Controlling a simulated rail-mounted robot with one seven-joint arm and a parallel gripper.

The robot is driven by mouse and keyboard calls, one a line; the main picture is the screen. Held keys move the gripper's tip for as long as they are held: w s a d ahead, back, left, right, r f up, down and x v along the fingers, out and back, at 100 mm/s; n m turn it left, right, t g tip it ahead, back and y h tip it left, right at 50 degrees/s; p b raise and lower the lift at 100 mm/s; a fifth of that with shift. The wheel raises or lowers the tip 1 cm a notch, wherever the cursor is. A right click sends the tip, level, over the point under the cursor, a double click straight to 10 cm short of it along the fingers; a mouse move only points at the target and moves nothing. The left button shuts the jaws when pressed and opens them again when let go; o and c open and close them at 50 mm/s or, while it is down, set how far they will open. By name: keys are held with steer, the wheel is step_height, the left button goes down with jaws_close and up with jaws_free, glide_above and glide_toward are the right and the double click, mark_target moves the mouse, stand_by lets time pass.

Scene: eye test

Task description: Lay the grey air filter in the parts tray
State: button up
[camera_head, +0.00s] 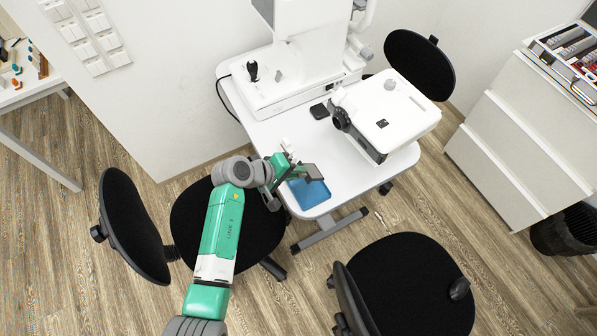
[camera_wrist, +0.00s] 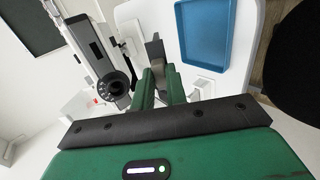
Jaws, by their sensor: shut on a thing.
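The grey air filter (camera_head: 313,172) is a small dark grey flat block, held in my gripper (camera_head: 297,167) above the white table. In the wrist view the filter (camera_wrist: 155,50) shows nearly edge-on at the tips of the green fingers (camera_wrist: 160,72), which are shut on it. The parts tray (camera_head: 309,194) is blue, shallow and empty where I see it, at the table's near corner. In the head view the filter overlaps the tray's far edge. In the wrist view the tray (camera_wrist: 205,62) lies to the right of the filter, with a gap between.
A white instrument (camera_head: 398,112) with a black knob stands on the table to the right, and a taller machine (camera_head: 290,82) stands behind. A small black item (camera_head: 319,111) lies between them. Black chairs (camera_head: 405,285) surround the table.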

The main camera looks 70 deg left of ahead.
step_height(320, 180, down, 7)
steer(key=b, duration=0.6)
steer(key=shift+r, duration=0.1)
steer(key=o, duration=0.8)
steer(key=shift+o, duration=0.2)
steer(key=shift+r, duration=0.15)
steer(key=p+v, duration=0.1)
steer(key=v, duration=0.6)
steer(key=shift+s+p, duration=0.3)
steer(key=shift+p, duration=0.1)
steer(key=shift+r, duration=0.15)
